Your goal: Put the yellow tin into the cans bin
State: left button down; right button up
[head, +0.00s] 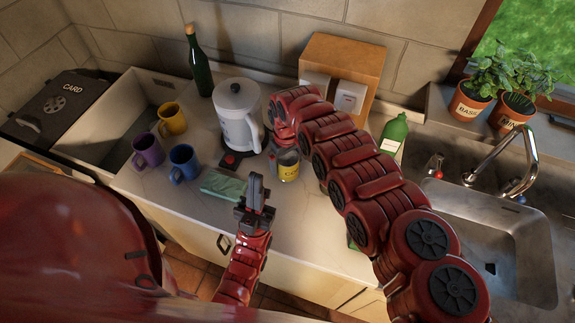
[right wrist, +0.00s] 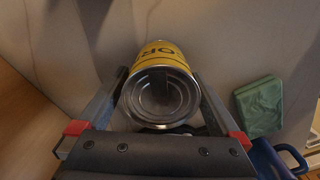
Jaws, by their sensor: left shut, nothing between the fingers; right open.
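The yellow tin (head: 289,173) stands on the counter in front of the white kettle, partly hidden by my right arm. In the right wrist view the tin (right wrist: 164,90) has its grey metal end towards the camera and dark letters on its yellow label. My right gripper (right wrist: 158,76) is open, with one finger on each side of the tin; I cannot tell whether they touch it. My left gripper (head: 256,182) is shut and empty, above the counter's front edge. No bin marked for cans is readable; a dark lid marked CARD (head: 72,90) shows at far left.
A kettle (head: 236,112) stands close behind the tin. A green sponge (head: 223,185) and several mugs, including a blue one (head: 184,163), are to the left. A dark bottle (head: 199,66) stands behind. A sink (head: 488,222) lies right; a pale basin (head: 118,120) lies left.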

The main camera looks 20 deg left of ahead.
jog(key=shift+f, duration=0.95)
jog(key=shift+r, duration=0.1)
jog(key=shift+c, duration=0.4)
jog(key=c, duration=1.2)
jog(key=shift+c, duration=0.2)
jog(key=shift+a+r, duration=0.1)
jog(key=shift+r, duration=0.1)
